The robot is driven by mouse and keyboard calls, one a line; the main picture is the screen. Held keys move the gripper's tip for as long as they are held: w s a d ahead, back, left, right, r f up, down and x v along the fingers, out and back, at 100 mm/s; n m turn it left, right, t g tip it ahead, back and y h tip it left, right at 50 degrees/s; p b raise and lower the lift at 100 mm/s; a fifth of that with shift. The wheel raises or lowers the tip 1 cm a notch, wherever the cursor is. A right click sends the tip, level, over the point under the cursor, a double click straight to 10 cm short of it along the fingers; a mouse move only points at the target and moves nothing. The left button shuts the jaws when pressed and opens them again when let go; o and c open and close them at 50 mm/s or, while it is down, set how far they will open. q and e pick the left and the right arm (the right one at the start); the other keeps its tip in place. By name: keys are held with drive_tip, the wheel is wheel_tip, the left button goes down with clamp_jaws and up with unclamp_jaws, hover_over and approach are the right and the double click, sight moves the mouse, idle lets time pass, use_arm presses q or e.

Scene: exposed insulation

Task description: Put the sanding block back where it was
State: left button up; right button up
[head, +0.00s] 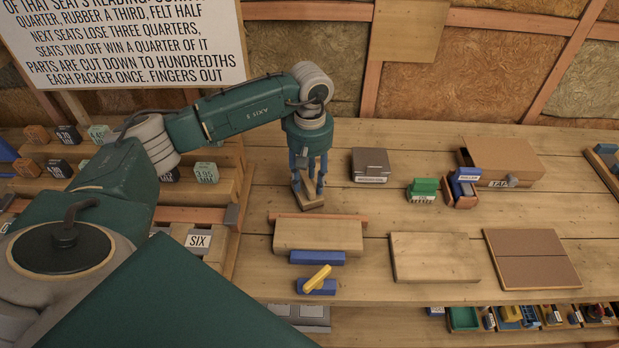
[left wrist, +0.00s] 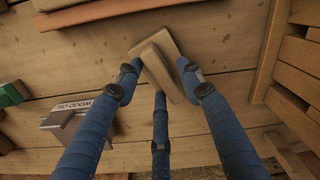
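A pale, wood-coloured block (head: 309,203), which looks like the sanding block, is at the bench top below my left gripper (head: 308,188). In the left wrist view the block (left wrist: 158,62) has a flat base with a narrower raised part and lies at a slant between the three blue fingers of the left gripper (left wrist: 160,80). The fingertips are close around it; I cannot tell whether they press on it or whether it is lifted. My right gripper is not in view.
A wood oil tin (head: 371,165) stands right of the gripper. Green blocks (head: 423,190) and a cardboard box (head: 503,160) lie further right. A stepped rack (head: 225,185) is at left.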

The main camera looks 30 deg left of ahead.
use_arm(q)
drive_tip(key=shift+r+p, duration=0.25)
drive_tip(key=shift+p, duration=0.05)
drive_tip(key=shift+r+b, duration=0.3)
drive_tip(key=shift+b, duration=0.1)
wheel_tip(320, 180, up, 11)
drive_tip(key=b, duration=0.3)
drive_tip(key=shift+r, duration=0.15)
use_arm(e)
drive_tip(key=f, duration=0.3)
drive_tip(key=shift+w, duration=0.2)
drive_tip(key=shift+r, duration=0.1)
